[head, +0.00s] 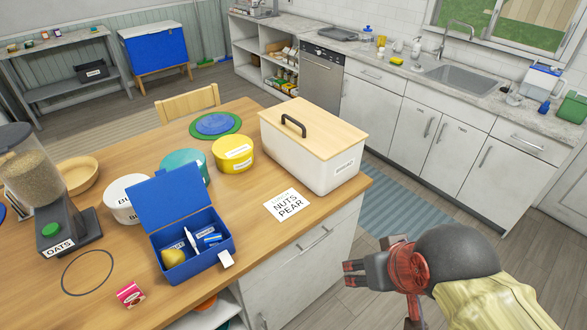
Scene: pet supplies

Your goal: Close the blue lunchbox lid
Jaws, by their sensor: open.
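The blue lunchbox (198,265) stands on the wooden table near its front edge. Its blue lid (170,199) is open and stands up at the back, leaning away from the box. Inside lie a yellow fruit (173,257) and a few small white and blue items. A small white tag (226,260) hangs at its front right corner. My gripper (348,274) is at the lower right, off the table's front edge, well to the right of the lunchbox. It is open, and I see nothing in it.
The wooden table (105,257) also holds a white bin (318,160), a yellow bowl (236,160), a teal bowl (170,161), a white bowl (122,207) and an oats dispenser (62,230). A card (286,205) lies right of the lunchbox.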

